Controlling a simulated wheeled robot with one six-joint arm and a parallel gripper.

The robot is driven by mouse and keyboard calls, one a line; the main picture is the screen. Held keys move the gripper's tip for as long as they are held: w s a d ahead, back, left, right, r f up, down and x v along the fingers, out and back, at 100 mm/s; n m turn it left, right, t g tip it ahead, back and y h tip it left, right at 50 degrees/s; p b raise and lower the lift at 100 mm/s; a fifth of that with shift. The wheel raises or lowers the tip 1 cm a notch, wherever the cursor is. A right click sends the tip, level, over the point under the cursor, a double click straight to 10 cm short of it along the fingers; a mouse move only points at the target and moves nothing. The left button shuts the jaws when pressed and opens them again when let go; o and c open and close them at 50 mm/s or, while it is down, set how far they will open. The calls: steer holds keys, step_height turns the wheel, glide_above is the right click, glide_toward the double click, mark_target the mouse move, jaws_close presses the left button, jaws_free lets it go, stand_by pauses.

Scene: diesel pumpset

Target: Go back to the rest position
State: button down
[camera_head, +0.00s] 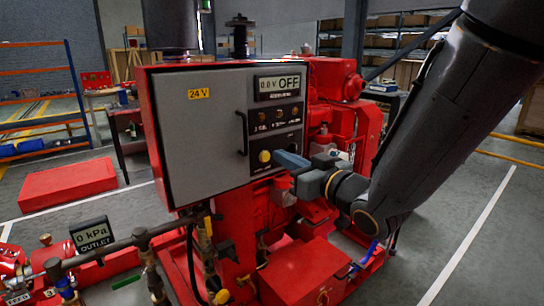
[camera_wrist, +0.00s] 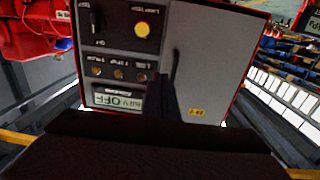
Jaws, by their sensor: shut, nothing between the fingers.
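My gripper (camera_head: 280,155) is shut and holds nothing. In the head view it is in front of the control box's lower right part, its tip just right of the yellow button (camera_head: 264,156); I cannot tell whether it touches the panel. My dark arm (camera_head: 440,125) reaches in from the upper right. The control box (camera_head: 215,110) has a grey door, and its display (camera_head: 280,86) reads 0.0 V and OFF. In the wrist view the panel appears upside down, with the yellow button (camera_wrist: 142,29) near the top and the display (camera_wrist: 117,98) lower down. Dark gripper parts cover the bottom.
A black door handle (camera_head: 241,133) stands out from the panel. The red pumpset (camera_head: 335,110) lies behind and below my gripper. An outlet gauge (camera_head: 92,235) reads 0 kPa beside pipes at lower left. A red block (camera_head: 67,184) lies at left. Grey floor (camera_head: 450,210) is clear at right.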

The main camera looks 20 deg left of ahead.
steer(key=w+d+f+m+g+h, duration=0.1)
steer(key=d+f+m+h, duration=0.2)
steer(key=d+f+h, duration=0.6)
steer(key=w+d+f+m+g+h, duration=0.1)
steer(key=d+f+m+h, duration=0.3)
steer(key=d, duration=0.9)
steer(key=s+d+f+m+g, duration=0.1)
steer(key=s+d+f+g, duration=0.1)
steer(key=s+d, duration=0.2)
steer(key=s+d+f+m+g, duration=0.1)
steer(key=s+d+f+g, duration=0.2)
steer(key=s, duration=0.5)
steer(key=s+d+f+m+g+h, duration=0.1)
steer(key=s+d+f+g, duration=0.2)
steer(key=s+d, duration=0.2)
steer(key=shift+s+d, duration=0.25)
steer(key=shift+s, duration=0.75)
steer(key=shift+f, duration=0.1)
